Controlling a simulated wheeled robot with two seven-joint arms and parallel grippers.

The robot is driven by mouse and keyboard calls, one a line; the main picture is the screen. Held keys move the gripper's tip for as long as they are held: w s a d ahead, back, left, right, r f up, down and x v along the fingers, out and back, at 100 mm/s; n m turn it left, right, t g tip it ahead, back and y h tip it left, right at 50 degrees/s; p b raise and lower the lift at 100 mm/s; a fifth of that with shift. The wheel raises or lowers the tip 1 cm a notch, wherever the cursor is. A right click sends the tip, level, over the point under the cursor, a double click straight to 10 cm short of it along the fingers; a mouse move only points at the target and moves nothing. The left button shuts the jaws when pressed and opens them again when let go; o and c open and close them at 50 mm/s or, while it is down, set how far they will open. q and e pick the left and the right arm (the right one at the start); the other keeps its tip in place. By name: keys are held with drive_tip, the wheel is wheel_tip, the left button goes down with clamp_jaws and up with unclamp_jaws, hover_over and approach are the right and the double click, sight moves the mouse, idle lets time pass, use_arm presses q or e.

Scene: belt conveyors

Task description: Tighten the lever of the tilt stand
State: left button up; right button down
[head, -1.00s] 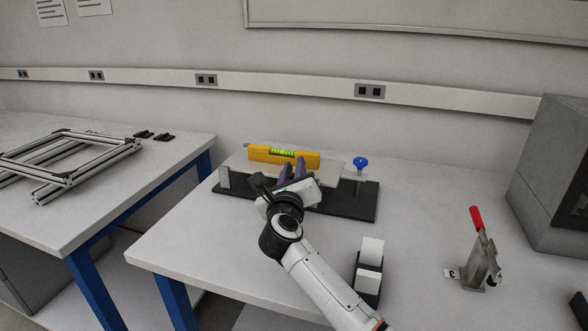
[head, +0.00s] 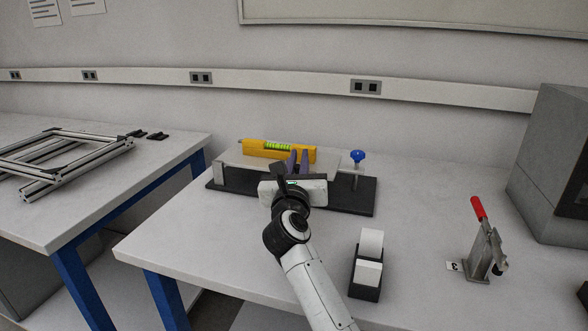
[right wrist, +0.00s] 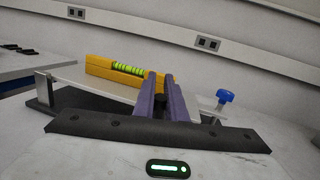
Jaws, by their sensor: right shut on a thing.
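The tilt stand has a black base (head: 362,200), a pale tilting plate (head: 233,166) and a blue knob (head: 357,156) at its right. A yellow spirit level (head: 255,149) with a green vial lies on the plate; it also shows in the right wrist view (right wrist: 98,67). My right gripper (head: 298,160) is at the front of the stand, its purple fingers pointing toward it. My left gripper is out of view.
A grey box (head: 555,160) is at the far right. A left table carries an aluminium frame (head: 70,160). The tabletop between is clear.

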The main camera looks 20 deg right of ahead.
drive_tip(key=shift+s+d+f+m+b, duration=0.25)
drive_tip(key=shift+d+m+b, duration=0.1)
drive_tip(key=shift+m+b, duration=0.5)
drive_tip(key=shift+s+d+r+m, duration=0.1)
drive_tip(key=shift+d+r+m, duration=0.05)
drive_tip(key=shift+m, duration=0.3)
drive_tip(key=c, duration=1.8)
unclamp_jaws()
drive_tip(key=shift+r, duration=0.1)
